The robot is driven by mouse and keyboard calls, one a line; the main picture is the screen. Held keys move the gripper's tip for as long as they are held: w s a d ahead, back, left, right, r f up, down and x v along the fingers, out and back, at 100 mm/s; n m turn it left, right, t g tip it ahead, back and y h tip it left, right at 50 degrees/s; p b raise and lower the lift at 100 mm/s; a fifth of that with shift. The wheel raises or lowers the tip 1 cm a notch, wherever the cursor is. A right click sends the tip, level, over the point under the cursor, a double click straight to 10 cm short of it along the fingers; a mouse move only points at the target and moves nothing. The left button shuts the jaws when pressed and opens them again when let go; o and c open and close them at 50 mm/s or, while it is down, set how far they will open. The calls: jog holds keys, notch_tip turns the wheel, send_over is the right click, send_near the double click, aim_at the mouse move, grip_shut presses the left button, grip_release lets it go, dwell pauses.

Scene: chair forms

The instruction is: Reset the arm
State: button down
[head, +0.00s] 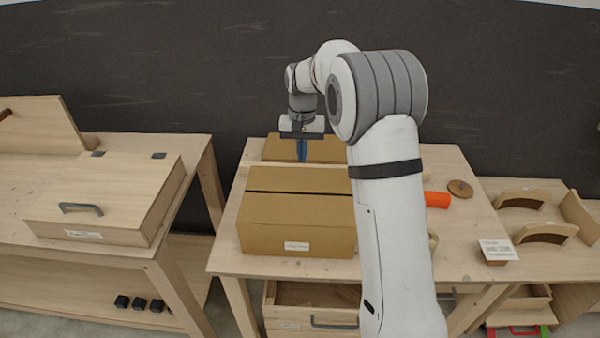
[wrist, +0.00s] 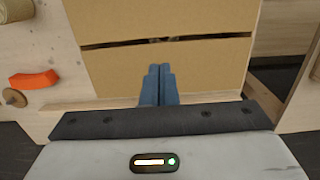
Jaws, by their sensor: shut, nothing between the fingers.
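My gripper (head: 302,150) hangs from my white and grey arm, above the rear part of a cardboard box on the middle table. Its blue fingers are together with nothing between them. In the wrist view my gripper (wrist: 158,72) points at the cardboard box (wrist: 110,70), whose two flaps meet with a thin dark gap. In the head view the cardboard box (head: 290,225) has a white label on its front. My arm hides part of the table to the right of the box.
A wooden box with a grey handle (head: 110,205) sits on the left table. An orange piece (head: 437,199) and a round wooden disc (head: 460,188) lie on the middle table right of my arm. A small card stand (head: 497,251) is at the right. Below the box, a drawer (head: 310,295) is open.

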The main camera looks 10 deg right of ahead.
jog(key=s+d+r+n+t, duration=0.1)
jog(key=s+d+r, duration=0.2)
jog(key=s+r, duration=0.35)
jog(key=s+d+r+t, duration=0.15)
jog(key=s+r, duration=0.25)
jog(key=s, duration=0.5)
jog(key=s+d+f, duration=0.1)
jog(key=s+f, duration=0.1)
jog(key=s, duration=0.7)
jog(key=s+d+f+n+t+b, duration=0.1)
jog(key=s+d+f, duration=0.1)
jog(key=s, duration=0.7)
jog(key=shift+s+f, duration=0.25)
jog(key=shift+s, duration=0.15)
jog(key=shift+t, duration=0.25)
